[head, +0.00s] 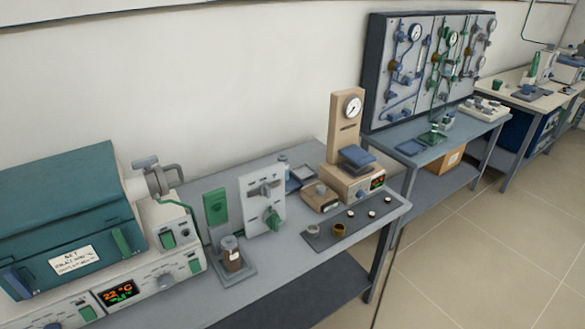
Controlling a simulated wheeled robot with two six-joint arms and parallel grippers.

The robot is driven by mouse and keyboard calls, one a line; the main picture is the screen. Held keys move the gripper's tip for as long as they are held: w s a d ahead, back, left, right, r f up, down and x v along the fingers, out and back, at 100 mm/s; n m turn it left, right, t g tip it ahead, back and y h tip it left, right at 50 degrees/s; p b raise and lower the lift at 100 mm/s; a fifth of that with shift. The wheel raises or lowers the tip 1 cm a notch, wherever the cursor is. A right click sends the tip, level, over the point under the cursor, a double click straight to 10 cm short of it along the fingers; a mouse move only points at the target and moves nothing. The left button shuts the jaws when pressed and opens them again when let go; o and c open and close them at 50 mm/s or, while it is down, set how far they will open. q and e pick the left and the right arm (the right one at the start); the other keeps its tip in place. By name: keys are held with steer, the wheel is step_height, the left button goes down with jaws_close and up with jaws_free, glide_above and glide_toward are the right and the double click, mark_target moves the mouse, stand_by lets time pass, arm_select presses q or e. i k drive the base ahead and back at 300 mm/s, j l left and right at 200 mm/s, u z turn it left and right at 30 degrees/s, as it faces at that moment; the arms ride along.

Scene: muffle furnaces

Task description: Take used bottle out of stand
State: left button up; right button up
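A small bottle (232,260) with a grey top and a dark brown body stands upright on a grey base plate in the head view. The base (246,279) lies at the front edge of the grey bench, with a green upright panel (215,206) just behind the bottle. I cannot tell whether this holder is the stand, or whether the bottle is used. A second small bottle-like item (283,162) is partly hidden behind a white panel. Neither of my grippers is in view.
A teal furnace (60,215) with a lit display is left of the bottle. A white valve panel (262,205) stands close to its right. Further right are a beige gauge device (346,130) and a dark mat (358,226) with small cups. Open floor lies at lower right.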

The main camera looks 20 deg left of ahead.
mark_target(230, 251)
steer(key=u, duration=0.25)
steer(key=i+l+u, duration=0.3)
steer(key=u, duration=0.2)
steer(key=i+l+u, duration=0.2)
steer(key=l+u, duration=0.25)
steer(key=i+l+u, duration=0.15)
steer(key=l+u, duration=0.35)
steer(key=j, duration=0.1)
